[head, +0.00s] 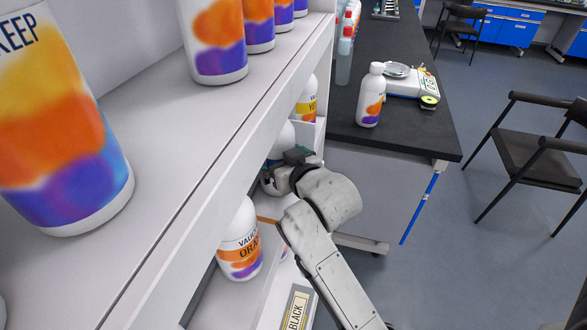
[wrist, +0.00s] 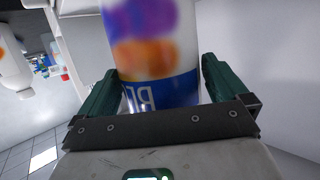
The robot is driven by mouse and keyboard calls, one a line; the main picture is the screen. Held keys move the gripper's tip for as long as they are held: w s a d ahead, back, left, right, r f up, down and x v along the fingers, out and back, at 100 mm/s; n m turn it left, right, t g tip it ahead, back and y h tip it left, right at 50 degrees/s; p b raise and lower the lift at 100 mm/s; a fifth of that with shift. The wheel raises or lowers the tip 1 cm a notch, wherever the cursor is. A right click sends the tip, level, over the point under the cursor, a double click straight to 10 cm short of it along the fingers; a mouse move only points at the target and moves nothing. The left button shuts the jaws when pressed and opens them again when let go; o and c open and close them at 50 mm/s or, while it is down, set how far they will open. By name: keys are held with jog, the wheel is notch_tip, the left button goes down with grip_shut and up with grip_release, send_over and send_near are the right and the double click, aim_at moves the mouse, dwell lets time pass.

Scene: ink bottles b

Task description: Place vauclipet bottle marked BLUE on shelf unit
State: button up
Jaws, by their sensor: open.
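A white bottle with orange and purple blotches and a blue label band stands between my gripper's fingers in the wrist view (wrist: 155,40). Part of its lettering shows upside down and looks like "BL". In the head view its white upper part (head: 281,142) shows in the lower compartment of the shelf unit (head: 215,127), mostly hidden by my gripper (head: 283,165). My gripper is open, with a green finger on each side of the bottle. I cannot tell whether the fingers touch it.
An ORANGE bottle (head: 240,243) stands nearer in the lower compartment, and a yellow-labelled bottle (head: 306,103) farther along. Several bottles line the upper board. A bottle (head: 371,97) and a scale (head: 409,82) stand on the black table (head: 395,139). A chair (head: 540,160) stands right.

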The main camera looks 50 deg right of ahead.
jog(key=v, duration=1)
jog(key=shift+s+b, duration=0.15)
jog(key=shift+b, duration=0.25)
